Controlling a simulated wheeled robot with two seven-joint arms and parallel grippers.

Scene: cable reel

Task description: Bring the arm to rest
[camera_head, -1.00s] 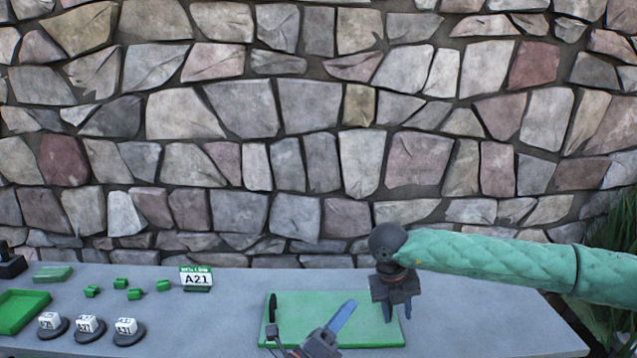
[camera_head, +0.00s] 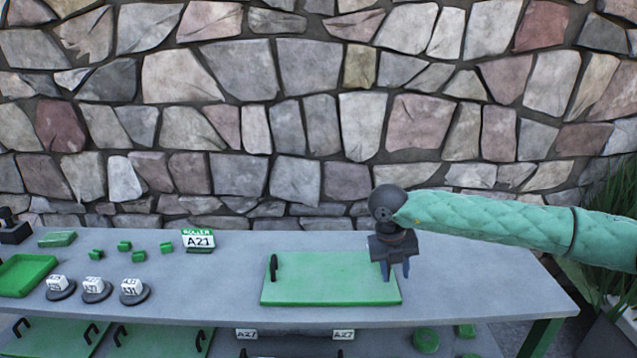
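My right gripper (camera_head: 396,270) hangs pointing down over the right end of a green board (camera_head: 325,280) on the grey table. Its two blue-grey fingers stand apart with nothing seen between them. Whether the fingertips touch the board, I cannot tell. My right arm comes in from the right edge in a green padded sleeve. My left gripper does not show.
White labelled cubes (camera_head: 93,285) sit on dark round bases at the left front. Small green blocks (camera_head: 139,255) and a green tray (camera_head: 27,276) lie nearby. A lower shelf holds green panels (camera_head: 165,340). A stone wall stands behind. The table (camera_head: 480,285) is clear at right.

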